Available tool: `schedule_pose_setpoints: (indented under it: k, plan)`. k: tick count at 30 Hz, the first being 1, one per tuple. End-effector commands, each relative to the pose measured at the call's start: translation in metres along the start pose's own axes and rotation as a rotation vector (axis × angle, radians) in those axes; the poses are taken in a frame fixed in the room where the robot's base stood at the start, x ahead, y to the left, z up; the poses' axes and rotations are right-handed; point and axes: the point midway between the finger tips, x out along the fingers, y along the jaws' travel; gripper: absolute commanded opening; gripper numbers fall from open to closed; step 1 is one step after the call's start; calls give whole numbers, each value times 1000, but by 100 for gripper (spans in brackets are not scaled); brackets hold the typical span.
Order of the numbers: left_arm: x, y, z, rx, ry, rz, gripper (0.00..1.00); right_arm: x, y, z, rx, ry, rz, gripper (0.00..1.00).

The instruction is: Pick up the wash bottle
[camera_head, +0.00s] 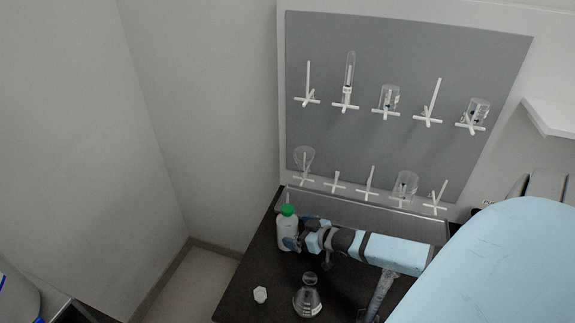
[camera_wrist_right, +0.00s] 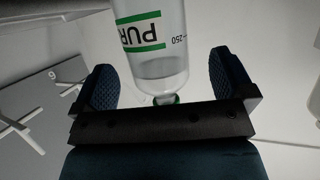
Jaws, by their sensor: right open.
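The wash bottle (camera_head: 287,234) is white with a green cap and stands upright on the dark counter (camera_head: 240,290) near its left edge. My right gripper (camera_head: 291,242) reaches it from the right, with its fingers at the bottle's body. In the right wrist view the bottle (camera_wrist_right: 155,60) shows a green-striped label and clear lower part between the two dark finger pads. The gripper (camera_wrist_right: 162,88) is open, and a gap shows between each pad and the bottle. My left gripper is not in view.
A glass flask (camera_head: 307,298) and a small white piece (camera_head: 260,295) stand on the counter in front of my right arm. Behind is a grey pegboard (camera_head: 420,60) with several pegs and hanging glassware. A wall is at left.

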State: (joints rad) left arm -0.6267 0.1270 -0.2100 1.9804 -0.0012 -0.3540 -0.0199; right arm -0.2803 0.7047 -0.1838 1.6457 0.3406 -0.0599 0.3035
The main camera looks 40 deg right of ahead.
Motion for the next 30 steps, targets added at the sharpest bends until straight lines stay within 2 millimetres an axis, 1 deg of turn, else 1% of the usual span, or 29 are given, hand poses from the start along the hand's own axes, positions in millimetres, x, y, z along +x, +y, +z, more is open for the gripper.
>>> schedule_pose_setpoints:
  k: [2, 6, 9, 17, 18, 23, 30]
  plan:
    - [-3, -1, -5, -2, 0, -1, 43, 11, 3, -3, 0, 3, 1, 100]
    - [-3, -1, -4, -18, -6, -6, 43, 29, 4, -1, 0, 2, 1, 100]
    - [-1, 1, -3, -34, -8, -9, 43, 37, 4, 0, 0, 1, 0, 100]
    - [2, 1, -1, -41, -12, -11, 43, 40, 4, 1, 0, 1, 0, 100]
    - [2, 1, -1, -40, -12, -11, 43, 40, 4, 1, 0, 1, 0, 98]
    - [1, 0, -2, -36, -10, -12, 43, 39, 4, 1, 0, 1, 0, 61]
    - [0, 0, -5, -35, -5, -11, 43, 39, 4, 0, -1, 3, 0, 60]
